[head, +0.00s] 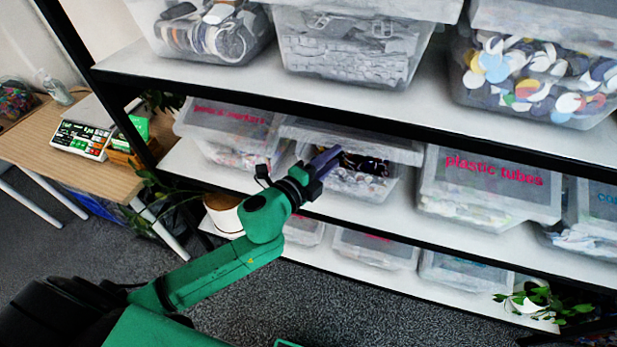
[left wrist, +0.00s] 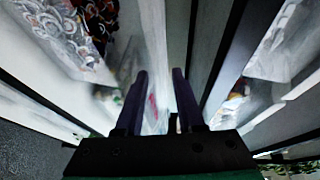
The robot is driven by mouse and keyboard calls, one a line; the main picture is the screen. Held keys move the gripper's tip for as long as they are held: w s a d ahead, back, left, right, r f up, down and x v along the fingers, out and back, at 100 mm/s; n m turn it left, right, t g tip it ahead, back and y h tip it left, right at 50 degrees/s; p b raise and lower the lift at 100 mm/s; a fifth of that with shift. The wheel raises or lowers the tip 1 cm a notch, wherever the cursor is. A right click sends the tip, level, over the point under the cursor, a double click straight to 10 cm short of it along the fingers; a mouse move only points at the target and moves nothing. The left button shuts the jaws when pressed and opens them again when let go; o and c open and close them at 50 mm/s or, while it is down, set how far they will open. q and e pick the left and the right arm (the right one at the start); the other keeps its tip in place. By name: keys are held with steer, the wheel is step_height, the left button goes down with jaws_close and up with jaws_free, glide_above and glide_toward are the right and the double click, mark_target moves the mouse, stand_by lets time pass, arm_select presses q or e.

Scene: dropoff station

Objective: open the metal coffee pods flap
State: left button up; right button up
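A clear bin (head: 366,185) stands on the middle shelf, holding dark and silvery pieces that look like coffee pods. Its flap (head: 355,143) is tipped up and outward, so its label cannot be read and the front opening shows. My left gripper (head: 328,158) is at the left part of that opening, by the flap's lower edge; I cannot tell whether it touches. In the left wrist view, its two dark fingers (left wrist: 158,85) stand apart, with no object clearly held between them. Patterned pods (left wrist: 65,25) show at the upper left there. My right gripper is not in view.
A closed bin (head: 225,125) with a red label stands to the left, and the "plastic tubes" bin (head: 485,185) to the right. The upper shelf edge (head: 400,120) runs close above. A potted plant (head: 222,212) and a wooden desk (head: 60,165) are at left.

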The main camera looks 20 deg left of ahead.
arm_select(q)
steer(key=b+v, duration=0.3)
steer(key=v, duration=0.8)
steer(key=shift+b, duration=0.3)
